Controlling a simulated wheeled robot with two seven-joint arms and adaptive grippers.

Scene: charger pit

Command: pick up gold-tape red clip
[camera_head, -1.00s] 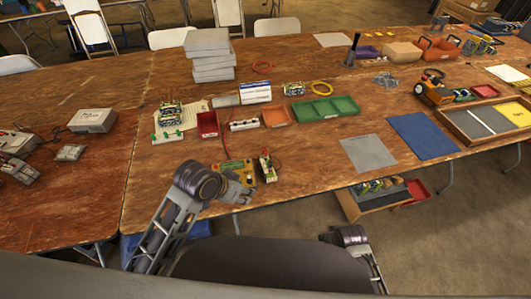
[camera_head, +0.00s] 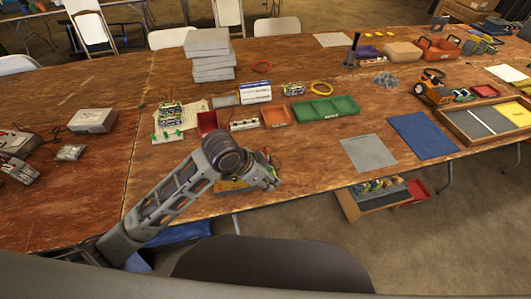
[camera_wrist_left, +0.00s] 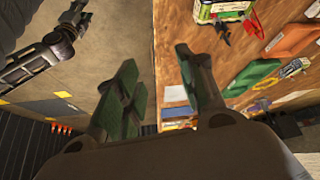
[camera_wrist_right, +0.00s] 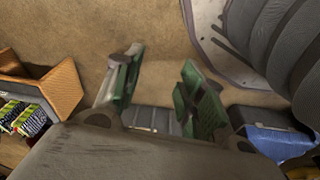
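My left gripper (camera_head: 272,179) is over the near edge of the wooden table in the head view, in front of a small battery pack that it mostly hides. In the left wrist view my left gripper (camera_wrist_left: 166,85) has its green-padded fingers apart with nothing between them. A red clip (camera_wrist_left: 253,23) lies on the table at the upper right there, beside a black clip (camera_wrist_left: 224,33) and the battery pack (camera_wrist_left: 222,10). I cannot make out gold tape on the red clip. My right gripper (camera_wrist_right: 162,85) is open and empty above the floor, outside the head view.
A yellow circuit board (camera_head: 230,186) is mostly hidden under my left arm. An orange tray (camera_head: 277,116), a red tray (camera_head: 207,122) and a green tray (camera_head: 325,107) stand behind. A grey mat (camera_head: 368,153) and a blue mat (camera_head: 423,135) lie to the right.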

